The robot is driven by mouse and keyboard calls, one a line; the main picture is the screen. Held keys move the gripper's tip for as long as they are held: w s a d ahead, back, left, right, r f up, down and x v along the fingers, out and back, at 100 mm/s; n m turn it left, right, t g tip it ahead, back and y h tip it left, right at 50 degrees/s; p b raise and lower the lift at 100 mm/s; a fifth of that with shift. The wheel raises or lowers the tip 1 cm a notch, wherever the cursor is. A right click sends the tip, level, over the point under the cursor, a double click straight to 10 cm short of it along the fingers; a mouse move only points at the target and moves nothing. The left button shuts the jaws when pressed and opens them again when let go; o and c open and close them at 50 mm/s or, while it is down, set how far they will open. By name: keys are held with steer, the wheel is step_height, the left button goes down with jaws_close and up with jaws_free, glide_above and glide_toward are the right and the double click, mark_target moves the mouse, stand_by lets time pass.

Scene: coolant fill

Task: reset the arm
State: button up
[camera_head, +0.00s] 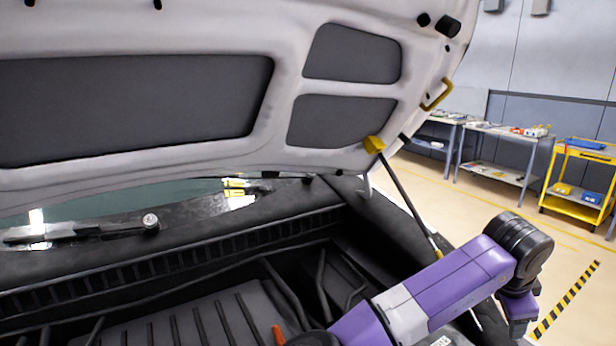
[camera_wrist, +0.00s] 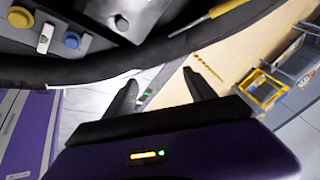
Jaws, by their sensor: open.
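My gripper (camera_wrist: 160,92) shows in the wrist view with its two dark fingers spread apart and nothing between them. It is close to the dark curved front edge (camera_wrist: 150,68) of the car's engine bay; I cannot tell whether they touch. The raised hood (camera_head: 285,80) stands over the bay, held by a thin prop (camera_head: 405,190) on the right.
A blue cap (camera_wrist: 71,40) and a yellow cap (camera_wrist: 20,16) sit in the bay near my gripper. Workbenches (camera_head: 500,130) and a yellow cart (camera_head: 580,155) stand at the back right. Open floor (camera_head: 470,205) lies right of the car.

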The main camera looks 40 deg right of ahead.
steer(key=w+d+r+n+h, duration=0.1)
steer(key=d+r+n+h, duration=0.3)
steer(key=r, duration=0.5)
steer(key=w+d+r+n+h, duration=0.1)
steer(key=d+r+h, duration=0.3)
steer(key=r+h, duration=0.3)
steer(key=w+a+r+n+t+h, duration=0.3)
steer(key=w+a+r+n+t, duration=0.1)
steer(key=w+r+n+t, duration=0.3)
steer(key=w+a+n+t+y, duration=0.3)
steer(key=w+a+n+t, duration=0.6)
steer(key=a, duration=0.4)
steer(key=s+a+f+n+t+y, duration=0.1)
steer(key=a+f+n+t+y, duration=0.2)
steer(key=a+f+n+y, duration=0.5)
steer(key=s+a+f+n+t+y, duration=0.1)
steer(key=a+f+t+y, duration=0.35)
steer(key=a, duration=0.75)
steer(key=s+a+f+g+y, duration=0.2)
steer(key=s+a+f+g, duration=0.2)
steer(key=s+a+f, duration=0.3)
steer(key=s+a+f+m+g+y, duration=0.1)
steer(key=s+a+f+g+y, duration=0.1)
steer(key=s+a+f, duration=0.5)
steer(key=s+f+g, duration=0.1)
steer(key=s+f, duration=0.1)
steer(key=s, duration=0.3)
steer(key=shift+s+f+g, duration=0.25)
steer(key=shift+s+g, duration=0.05)
steer(key=shift+g, duration=0.05)
